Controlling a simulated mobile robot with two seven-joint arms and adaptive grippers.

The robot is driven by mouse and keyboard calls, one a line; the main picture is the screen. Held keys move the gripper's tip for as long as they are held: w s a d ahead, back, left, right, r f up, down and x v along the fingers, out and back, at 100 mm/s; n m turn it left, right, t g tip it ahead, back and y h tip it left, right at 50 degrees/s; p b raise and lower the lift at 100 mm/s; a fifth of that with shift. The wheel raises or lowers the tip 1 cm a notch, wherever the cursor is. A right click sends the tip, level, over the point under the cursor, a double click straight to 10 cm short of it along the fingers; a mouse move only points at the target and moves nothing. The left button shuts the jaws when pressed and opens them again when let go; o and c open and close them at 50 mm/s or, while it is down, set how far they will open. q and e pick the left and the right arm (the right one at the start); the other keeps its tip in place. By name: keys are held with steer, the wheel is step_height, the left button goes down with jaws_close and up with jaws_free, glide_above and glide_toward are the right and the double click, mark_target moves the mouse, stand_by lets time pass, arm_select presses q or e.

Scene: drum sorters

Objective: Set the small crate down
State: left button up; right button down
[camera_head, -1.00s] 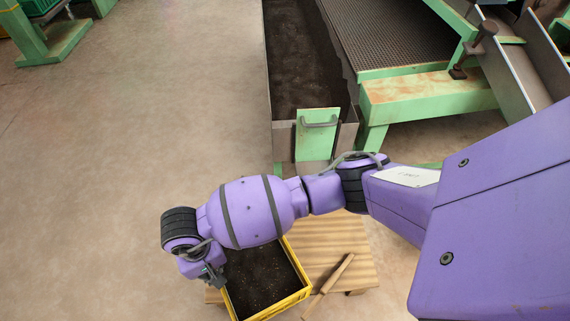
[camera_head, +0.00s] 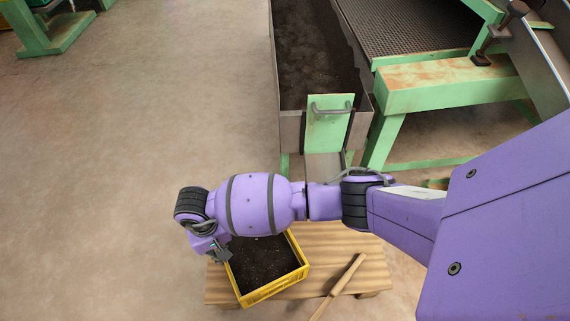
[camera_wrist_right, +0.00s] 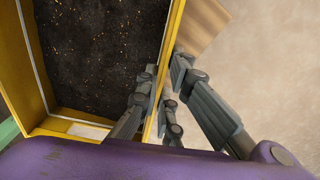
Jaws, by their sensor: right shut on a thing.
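The small crate (camera_head: 277,289) is yellow and holds dark soil with light specks. It is level over the left part of a low wooden platform (camera_head: 345,250); I cannot tell whether its bottom touches the boards. My right gripper (camera_head: 219,251) is at its left side. In the right wrist view my right gripper (camera_wrist_right: 165,72) has its fingers on both sides of the crate's yellow wall (camera_wrist_right: 173,35), shut on it. The crate's underside is hidden, and my forearm hides part of its far rim. My left gripper is in no view.
A wooden stick (camera_head: 339,287) lies on the platform right of the crate, overhanging the front edge. Behind stands a long soil-filled trough with a green gate (camera_head: 328,124), beside a green machine frame (camera_head: 430,88). The concrete floor (camera_head: 130,170) at left is clear.

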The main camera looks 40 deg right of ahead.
steer(key=shift+w, duration=0.15)
steer(key=shift+f, duration=0.1)
steer(key=shift+f, duration=0.15)
steer(key=c, duration=1.9)
jaws_free()
